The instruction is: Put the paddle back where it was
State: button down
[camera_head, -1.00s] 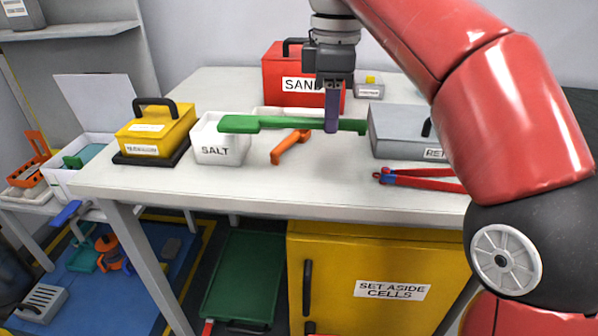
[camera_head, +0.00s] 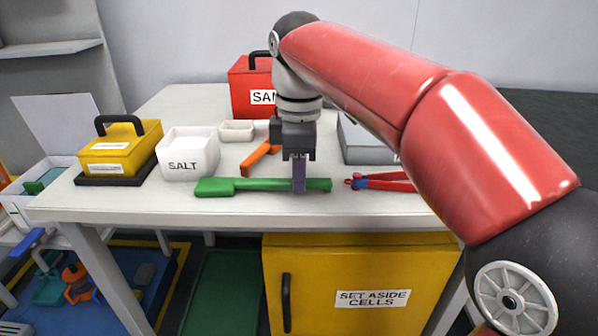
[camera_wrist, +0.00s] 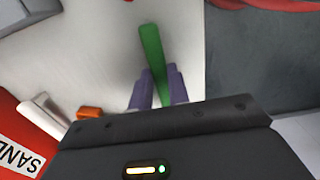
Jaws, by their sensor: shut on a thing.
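The green paddle (camera_head: 235,186) lies lengthwise along the front part of the white table (camera_head: 120,205), its broad end to the left, at or just above the tabletop; I cannot tell whether it touches. My gripper (camera_head: 299,188) points down and is shut on the paddle's handle, right of its middle. In the wrist view the green paddle (camera_wrist: 152,45) runs between the two purple fingers of my gripper (camera_wrist: 160,90). The part of the handle behind the fingers is hidden.
A white SALT bin (camera_head: 188,155), a yellow box (camera_head: 120,150), an orange tool (camera_head: 260,155) and a red SAND box (camera_head: 250,90) stand behind the paddle. Red-and-blue pliers (camera_head: 380,182) lie close to its right end. A grey box (camera_head: 362,145) is behind them.

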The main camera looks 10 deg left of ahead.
jog(key=c, duration=1.3)
grip_release()
jog(key=shift+c, duration=0.2)
jog(key=shift+f+b, duration=0.45)
jog(key=shift+b, duration=0.3)
jog(key=r+p, duration=0.1)
jog(key=r, duration=0.1)
jog(key=r+p, duration=0.1)
jog(key=r, duration=0.2)
jog(key=r+p, duration=0.1)
jog(key=r, duration=0.2)
jog(key=shift+s+a+r, duration=0.1)
jog(key=shift+a+r, duration=0.05)
jog(key=shift+a, duration=0.1)
